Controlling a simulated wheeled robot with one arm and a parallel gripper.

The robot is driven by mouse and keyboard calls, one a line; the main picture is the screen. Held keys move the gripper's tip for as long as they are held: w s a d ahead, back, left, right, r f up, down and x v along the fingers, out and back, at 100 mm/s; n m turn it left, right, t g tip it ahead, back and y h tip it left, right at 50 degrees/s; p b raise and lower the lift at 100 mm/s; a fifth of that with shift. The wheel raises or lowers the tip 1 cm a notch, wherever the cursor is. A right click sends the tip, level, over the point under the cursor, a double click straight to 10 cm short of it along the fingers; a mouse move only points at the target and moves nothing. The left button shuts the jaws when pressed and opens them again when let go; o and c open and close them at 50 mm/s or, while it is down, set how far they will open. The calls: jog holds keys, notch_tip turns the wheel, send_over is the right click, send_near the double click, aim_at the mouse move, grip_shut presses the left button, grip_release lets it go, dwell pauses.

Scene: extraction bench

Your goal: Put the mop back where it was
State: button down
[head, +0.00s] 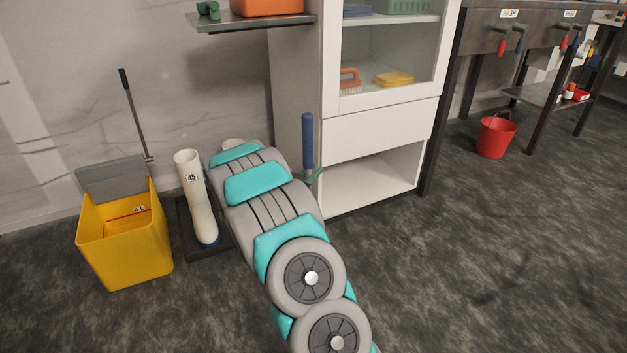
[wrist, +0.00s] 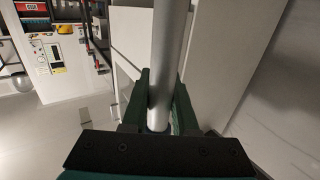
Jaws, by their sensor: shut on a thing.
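The mop shows in the head view as an upright blue handle grip (head: 307,142) in front of the white cabinet's left side. Its lower part and its head are hidden behind my arm. In the wrist view the mop's pale grey pole (wrist: 169,40) runs between the dark green fingers of my gripper (wrist: 162,88). My gripper is shut on this pole. In the head view my arm hides most of the gripper; only a bit of green shows just below the blue grip.
A yellow mop bucket (head: 125,250) and a white boot (head: 197,200) on a dark tray (head: 216,249) stand left of my arm. The white cabinet (head: 375,140) has an open lower compartment. A red bucket (head: 495,138) stands farther right. The floor at front right is clear.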

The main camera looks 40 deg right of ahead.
jog(key=f, duration=0.3)
jog(key=shift+w+d+f, duration=0.25)
jog(key=shift+w+d, duration=0.1)
jog(key=c, duration=0.7)
grip_release()
jog(key=shift+f+b, duration=0.1)
jog(key=shift+b, duration=0.2)
